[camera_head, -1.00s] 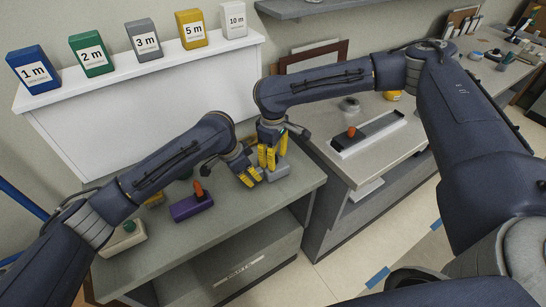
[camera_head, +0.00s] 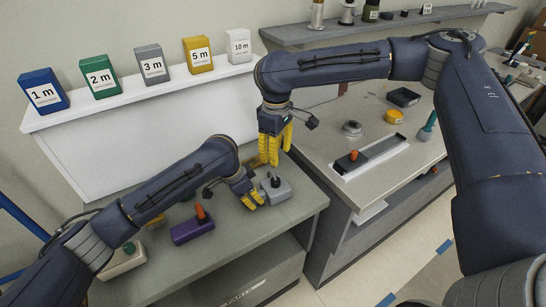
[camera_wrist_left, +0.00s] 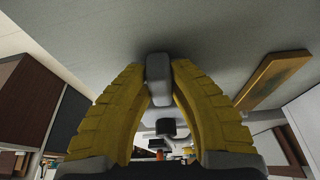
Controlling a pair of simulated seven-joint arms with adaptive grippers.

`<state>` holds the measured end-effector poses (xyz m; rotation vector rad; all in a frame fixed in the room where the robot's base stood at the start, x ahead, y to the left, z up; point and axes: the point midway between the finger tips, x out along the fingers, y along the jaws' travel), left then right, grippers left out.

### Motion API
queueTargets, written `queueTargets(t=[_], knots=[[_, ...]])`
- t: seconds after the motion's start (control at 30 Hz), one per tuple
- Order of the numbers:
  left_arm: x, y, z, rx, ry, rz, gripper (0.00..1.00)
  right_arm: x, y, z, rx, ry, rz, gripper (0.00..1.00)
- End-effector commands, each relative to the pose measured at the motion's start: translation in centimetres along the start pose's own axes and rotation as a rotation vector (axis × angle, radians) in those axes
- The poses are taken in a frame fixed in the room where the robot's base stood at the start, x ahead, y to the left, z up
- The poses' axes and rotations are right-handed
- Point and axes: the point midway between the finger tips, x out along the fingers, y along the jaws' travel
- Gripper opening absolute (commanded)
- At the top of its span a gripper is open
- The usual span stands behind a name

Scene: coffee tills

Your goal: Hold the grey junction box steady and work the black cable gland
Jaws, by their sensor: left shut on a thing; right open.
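The grey junction box (camera_head: 279,194) sits on the near counter, with the black cable gland (camera_head: 276,181) standing on its top. My left gripper (camera_head: 257,200) is shut on the left side of the box. In the left wrist view its yellow fingers (camera_wrist_left: 158,72) close on a grey part of the box (camera_wrist_left: 158,88), and the dark gland (camera_wrist_left: 166,128) shows beyond it.
A purple box with an orange knob (camera_head: 193,231) and a beige box with a green knob (camera_head: 122,258) stand left on the counter. Labelled boxes line the white ledge (camera_head: 150,104) behind. A tray with an orange-knobbed part (camera_head: 377,152) lies on the right counter.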

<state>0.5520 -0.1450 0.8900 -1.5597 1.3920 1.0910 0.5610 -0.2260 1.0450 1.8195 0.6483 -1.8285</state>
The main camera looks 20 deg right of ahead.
Motion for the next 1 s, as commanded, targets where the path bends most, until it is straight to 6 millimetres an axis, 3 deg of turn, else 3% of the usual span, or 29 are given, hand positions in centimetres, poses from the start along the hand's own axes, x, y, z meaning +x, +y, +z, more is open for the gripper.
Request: queueTargets(t=[0.37, 0.4, 0.6, 0.87, 1.0], knots=[[0.0, 0.0, 0.0, 0.000, -0.001, 0.000, 0.00, -0.5, 0.0, 0.0, 0.000, -0.001, -0.001, 0.39], [0.0, 0.0, 0.0, 0.000, -0.001, 0.000, 0.22, -0.5, 0.0, 0.0, 0.000, -0.001, -0.001, 0.39], [0.0, 0.0, 0.0, 0.000, 0.000, 0.000, 0.44, -0.4, 0.0, 0.0, 0.000, -0.001, -0.001, 0.39], [-0.1, 0.0, 0.0, 0.000, 0.000, 0.000, 0.44, -0.4, 0.0, 0.0, 0.000, -0.001, -0.001, 0.39], [-1.1, -0.1, -0.1, 0.002, 0.001, -0.003, 0.44, -0.4, 0.0, 0.0, 0.000, 0.000, -0.001, 0.39]])
